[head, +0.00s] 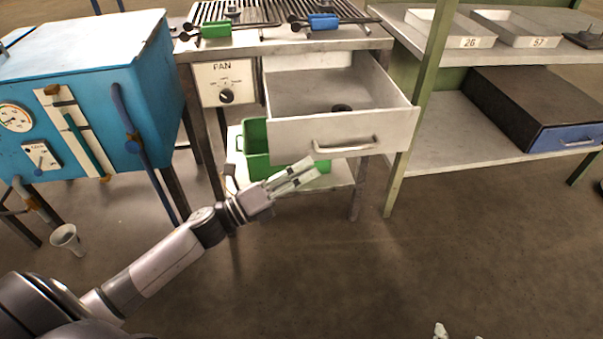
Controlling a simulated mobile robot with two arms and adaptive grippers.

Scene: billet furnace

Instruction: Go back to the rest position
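My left gripper (312,171) reaches in from the lower left, its two pale fingers apart with nothing between them. It is in front of and below the open drawer (345,133), and in the picture it overlaps the green bin (257,150) on the lower shelf. It does not appear to touch the drawer handle (345,145). At the bottom edge, small pale tips (440,330) show that may be my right gripper; too little is visible to tell its state.
A blue furnace (90,95) stands at left. A shelf (450,140) at right bears trays (525,28) and a dark box (530,105). The floor in front is clear.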

